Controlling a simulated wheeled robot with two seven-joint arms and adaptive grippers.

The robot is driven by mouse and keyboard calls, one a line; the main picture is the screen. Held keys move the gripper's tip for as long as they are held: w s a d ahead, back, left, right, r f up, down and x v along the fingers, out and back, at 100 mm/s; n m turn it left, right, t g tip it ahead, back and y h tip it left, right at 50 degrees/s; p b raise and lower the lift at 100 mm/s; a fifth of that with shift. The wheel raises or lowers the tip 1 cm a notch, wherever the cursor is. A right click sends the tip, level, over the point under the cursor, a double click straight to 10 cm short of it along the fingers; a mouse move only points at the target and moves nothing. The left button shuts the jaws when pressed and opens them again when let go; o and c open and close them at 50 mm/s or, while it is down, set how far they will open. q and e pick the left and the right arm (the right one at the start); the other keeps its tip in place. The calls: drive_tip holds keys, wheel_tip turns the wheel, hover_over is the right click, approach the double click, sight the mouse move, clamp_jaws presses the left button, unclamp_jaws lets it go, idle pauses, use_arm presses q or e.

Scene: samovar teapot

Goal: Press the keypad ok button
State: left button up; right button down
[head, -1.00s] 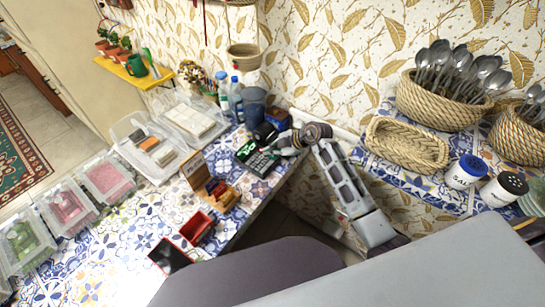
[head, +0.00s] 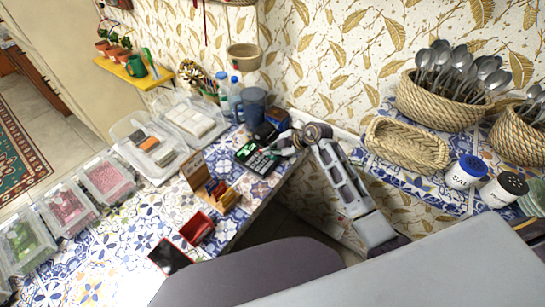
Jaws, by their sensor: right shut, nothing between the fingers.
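The keypad (head: 257,159) is a dark device with rows of pale keys, lying on the blue-and-white tiled counter (head: 120,242) near its right edge. My right gripper (head: 276,150) is shut and empty, with its fingertips over or at the keypad's upper right part. I cannot tell whether the tips touch a key, and the ok button is too small to make out. My right arm reaches in from the lower right. My left gripper is not in view.
A dark blue cup (head: 254,106), bottles and small boxes stand just behind the keypad. A wooden holder (head: 194,170) and a red box (head: 197,228) stand to its left and front. Clear bins line the left. A wicker tray (head: 407,146) lies on the right shelf.

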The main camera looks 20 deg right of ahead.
sight(272, 159)
drive_tip(key=shift+f, duration=0.35)
drive_tip(key=shift+f+p, duration=0.35)
drive_tip(key=shift+f, duration=0.05)
idle(1.4)
drive_tip(key=shift+r+p, duration=0.75)
drive_tip(key=shift+p, duration=0.4)
drive_tip(key=shift+r, duration=0.1)
drive_tip(key=shift+r+p, duration=2.45)
drive_tip(key=shift+p, duration=0.45)
drive_tip(key=shift+f, duration=0.1)
